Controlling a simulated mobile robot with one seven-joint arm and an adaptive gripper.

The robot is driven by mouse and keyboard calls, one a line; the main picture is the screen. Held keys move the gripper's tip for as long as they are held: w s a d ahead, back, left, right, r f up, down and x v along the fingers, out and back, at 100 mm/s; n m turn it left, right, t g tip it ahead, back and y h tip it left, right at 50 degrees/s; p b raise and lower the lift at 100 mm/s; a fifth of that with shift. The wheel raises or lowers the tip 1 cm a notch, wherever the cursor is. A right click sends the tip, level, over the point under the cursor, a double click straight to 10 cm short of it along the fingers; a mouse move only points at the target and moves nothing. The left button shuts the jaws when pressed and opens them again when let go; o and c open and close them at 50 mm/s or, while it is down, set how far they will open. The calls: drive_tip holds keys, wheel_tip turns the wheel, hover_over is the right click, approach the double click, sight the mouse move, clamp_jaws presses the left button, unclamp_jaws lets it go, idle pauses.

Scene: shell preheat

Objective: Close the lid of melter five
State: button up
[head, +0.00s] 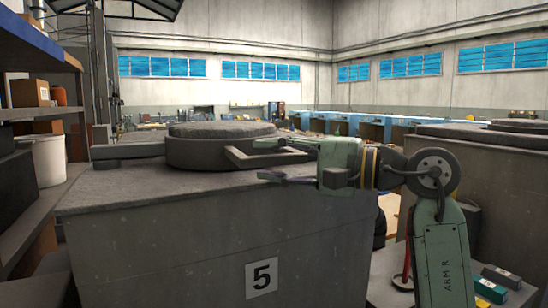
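Melter five (200,225) is a large grey block marked with a black 5 on a white plate. Its thick round lid (205,153) lies about flat on the melter's top, with a rough grey raised disc on it. Whether any gap is left under the lid cannot be told. A flat loop handle (250,160) sticks out from the lid's right side. My gripper (264,160) comes in from the right with its fingers spread, one above and one below the handle as seen here. Contact with the handle cannot be made out.
A dark hinge-like bar (128,150) lies left of the lid. A shelf (40,113) with boxes and a white bucket (45,160) stands at the left. Another grey block (490,160) with a round top stands at the right. Small coloured boxes (500,277) lie at lower right.

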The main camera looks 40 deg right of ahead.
clamp_jaws()
idle(0.4)
idle(0.4)
